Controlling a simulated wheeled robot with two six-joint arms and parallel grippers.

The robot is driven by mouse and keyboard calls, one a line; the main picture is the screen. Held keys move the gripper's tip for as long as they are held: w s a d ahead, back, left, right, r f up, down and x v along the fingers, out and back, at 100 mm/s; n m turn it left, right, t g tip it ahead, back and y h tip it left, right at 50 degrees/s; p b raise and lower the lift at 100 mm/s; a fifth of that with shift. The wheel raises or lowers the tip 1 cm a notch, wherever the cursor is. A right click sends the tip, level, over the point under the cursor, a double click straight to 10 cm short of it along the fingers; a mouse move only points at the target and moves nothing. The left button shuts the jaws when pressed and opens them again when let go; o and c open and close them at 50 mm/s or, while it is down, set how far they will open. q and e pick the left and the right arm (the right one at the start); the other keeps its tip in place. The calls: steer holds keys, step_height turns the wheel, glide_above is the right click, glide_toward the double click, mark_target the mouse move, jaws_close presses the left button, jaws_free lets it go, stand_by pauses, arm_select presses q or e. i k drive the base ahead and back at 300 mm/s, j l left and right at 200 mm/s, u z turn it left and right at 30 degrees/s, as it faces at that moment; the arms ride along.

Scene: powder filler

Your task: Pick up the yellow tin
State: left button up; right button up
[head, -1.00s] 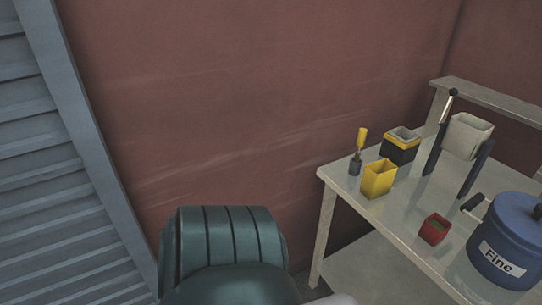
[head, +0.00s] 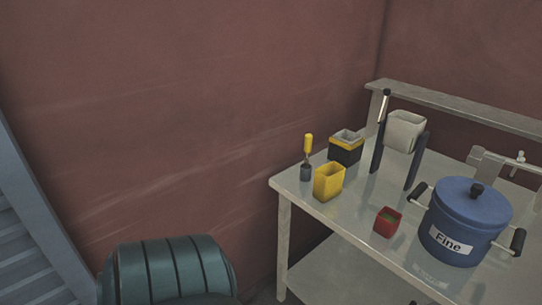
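The yellow tin (head: 328,183) is a small open-topped square box. It stands upright near the left front edge of the metal table (head: 350,222). Neither of my grippers shows in the head view, and nothing is touching the tin from my side.
Behind the tin are a yellow-handled tool (head: 308,150) and a black-and-yellow box (head: 346,148). A grey bin on a black stand (head: 405,132), a red tin (head: 387,222) and a blue pot labelled "Fine" (head: 466,218) are to the right. A green rounded object (head: 170,268) is at the bottom left.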

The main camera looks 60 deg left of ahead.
mark_target(329, 178)
steer(key=u, duration=1.55)
